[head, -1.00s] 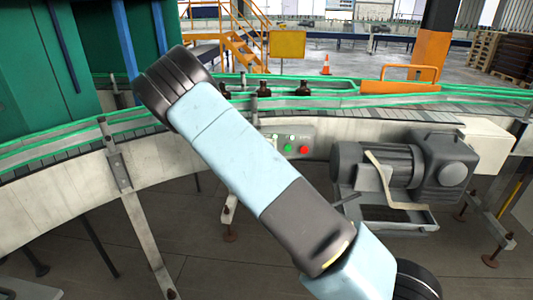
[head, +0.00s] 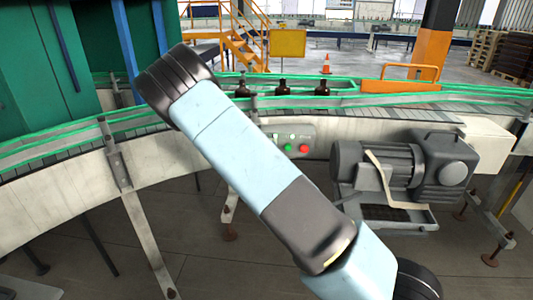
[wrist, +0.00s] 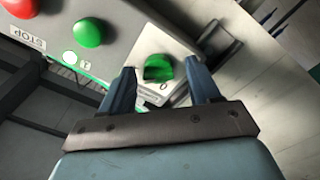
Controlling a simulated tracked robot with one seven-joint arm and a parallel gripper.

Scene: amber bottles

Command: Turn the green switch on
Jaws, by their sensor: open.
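The green switch (wrist: 158,68) is a ridged rotary knob on a grey control box (wrist: 119,28) in the wrist view. A small "0" mark shows beside it. My gripper (wrist: 160,70) is open, with one blue-grey finger on each side of the knob. I cannot tell whether the fingers touch it. In the head view the control box (head: 309,132) sits on the conveyor's side, partly behind my arm. The knob is not clearly seen there, and my gripper is hidden behind the arm.
A round green button (wrist: 90,32) and a red stop button (wrist: 18,6) sit on the same box. A grey motor (head: 400,170) stands right of the box. The conveyor (head: 400,108) carries amber bottles (head: 322,87) behind my arm.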

